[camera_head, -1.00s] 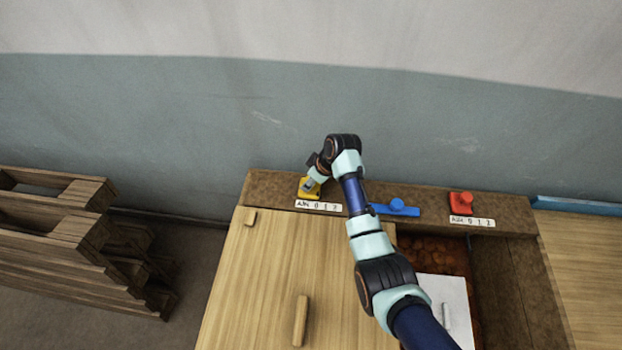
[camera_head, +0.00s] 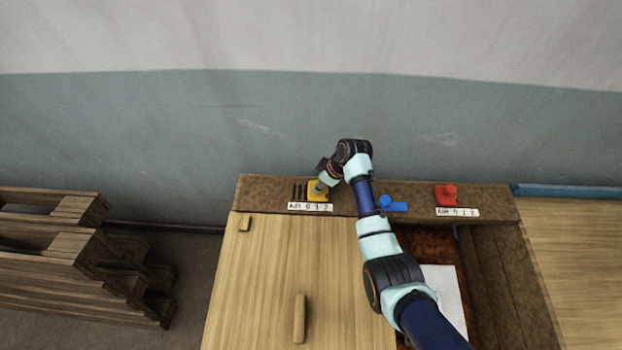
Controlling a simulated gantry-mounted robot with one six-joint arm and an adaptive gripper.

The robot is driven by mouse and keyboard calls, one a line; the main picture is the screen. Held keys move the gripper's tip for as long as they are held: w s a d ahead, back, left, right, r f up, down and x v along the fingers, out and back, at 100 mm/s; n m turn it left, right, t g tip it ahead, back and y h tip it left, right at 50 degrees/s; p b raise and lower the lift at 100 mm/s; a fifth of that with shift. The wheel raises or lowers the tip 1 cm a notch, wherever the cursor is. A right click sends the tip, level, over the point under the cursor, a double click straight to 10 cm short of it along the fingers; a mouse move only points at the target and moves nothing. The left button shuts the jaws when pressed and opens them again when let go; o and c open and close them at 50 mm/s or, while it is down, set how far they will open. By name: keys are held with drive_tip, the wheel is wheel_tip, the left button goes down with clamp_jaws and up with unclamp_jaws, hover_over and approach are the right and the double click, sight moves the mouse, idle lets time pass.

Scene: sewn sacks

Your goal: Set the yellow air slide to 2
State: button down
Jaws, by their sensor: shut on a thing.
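The yellow air slide (camera_head: 318,196) sits on the brown ledge, at the far edge of the wooden worktop. A white label (camera_head: 310,207) in front of it reads AIR 0 1 2. The slide's middle stands about above the 1, its right edge near the 2. Dark slots (camera_head: 298,192) are bare to its left. My gripper (camera_head: 320,187) reaches down from the right and is shut on the slide's knob. The fingers are small here and partly hide the knob.
A blue handle (camera_head: 393,204) sits on the ledge just right of my arm. A red slide (camera_head: 446,195) with its own label (camera_head: 457,212) is farther right. Wooden lids (camera_head: 275,270) lie in front. Pallets (camera_head: 50,255) stand at left; the wall is behind.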

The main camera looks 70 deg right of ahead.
drive_tip(key=c, duration=0.7)
unclamp_jaws()
drive_tip(key=shift+s, duration=0.2)
drive_tip(key=shift+r, duration=0.1)
drive_tip(key=v, duration=1.2)
drive_tip(key=shift+w, duration=0.1)
